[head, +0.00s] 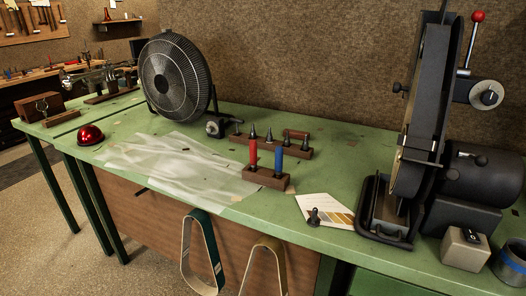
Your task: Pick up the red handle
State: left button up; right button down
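The red handle (253,153) stands upright in a small wooden block (265,179) on the green workbench (222,133). A blue handle (278,160) stands upright just to its right in the same block. The lower ends of both are dark and partly hidden by the block. Neither of my grippers is in view, and nothing touches the red handle.
A rack (291,149) with several dark tips stands just behind. A clear plastic sheet (175,165) lies left of the block. A fan (175,75) stands behind it. A colour card (327,209) lies right, before a tall belt sander (415,110). Belts (187,250) hang below the front edge.

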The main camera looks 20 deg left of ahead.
aim_at(252, 143)
jog(key=z, duration=2.35)
jog(key=k, duration=1.2)
jog(key=u, duration=1.45)
jog(key=i, duration=0.5)
